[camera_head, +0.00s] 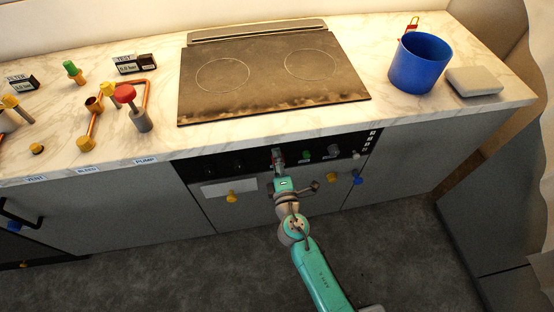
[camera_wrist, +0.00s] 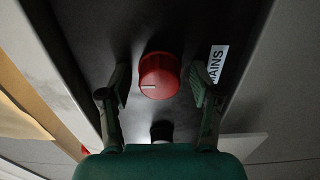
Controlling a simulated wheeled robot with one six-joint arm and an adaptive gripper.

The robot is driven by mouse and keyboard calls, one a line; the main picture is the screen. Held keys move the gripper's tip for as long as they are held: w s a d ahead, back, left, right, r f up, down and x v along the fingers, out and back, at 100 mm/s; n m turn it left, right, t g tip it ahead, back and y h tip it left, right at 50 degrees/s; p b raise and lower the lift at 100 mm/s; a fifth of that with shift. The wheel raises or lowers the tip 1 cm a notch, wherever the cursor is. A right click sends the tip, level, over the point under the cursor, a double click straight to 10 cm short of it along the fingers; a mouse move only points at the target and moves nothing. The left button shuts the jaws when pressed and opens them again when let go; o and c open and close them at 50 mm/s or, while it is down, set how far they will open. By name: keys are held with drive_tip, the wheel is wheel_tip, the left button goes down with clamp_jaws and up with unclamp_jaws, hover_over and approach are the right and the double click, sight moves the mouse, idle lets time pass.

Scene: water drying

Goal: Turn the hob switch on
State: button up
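A red round knob (camera_wrist: 159,75) sits on the dark control panel (camera_wrist: 180,25) in the wrist view. Its white mark points left in that view. A white label reading "AINS", its start covered by a finger, is right of the knob. My gripper (camera_wrist: 160,80) is open, with one finger on each side of the knob and gaps between. In the head view my gripper (camera_head: 278,158) is at the panel (camera_head: 215,168) under the black hob (camera_head: 270,75), and covers most of the red knob. Which control is the hob switch cannot be told for certain.
Right of my gripper on the panel are a green knob (camera_head: 306,155) and a grey knob (camera_head: 334,150). Yellow knobs (camera_head: 232,197) and a blue knob (camera_head: 358,180) are lower on the front. A blue pot (camera_head: 420,62) stands on the counter. The floor in front is clear.

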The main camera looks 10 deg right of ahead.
drive_tip(key=shift+s, duration=0.15)
drive_tip(key=s, duration=1.1)
drive_tip(key=shift+s+a, duration=0.2)
drive_tip(key=shift+s, duration=0.15)
drive_tip(key=s+d+f+m+g+y, duration=0.1)
drive_tip(key=s+d+f+m+g, duration=0.15)
drive_tip(key=s, duration=0.65)
drive_tip(key=s+d+f+m+g+y, duration=0.1)
drive_tip(key=s+d+m, duration=0.25)
drive_tip(key=s, duration=0.55)
drive_tip(key=s+d+r+m+h, duration=0.1)
drive_tip(key=s+d+r+m, duration=0.1)
drive_tip(key=s+r+m, duration=0.9)
drive_tip(key=s+r, duration=0.2)
drive_tip(key=s, duration=0.1)
drive_tip(key=shift+s+m, duration=0.35)
drive_tip(key=shift+m, duration=0.05)
drive_tip(key=shift+c, duration=0.3)
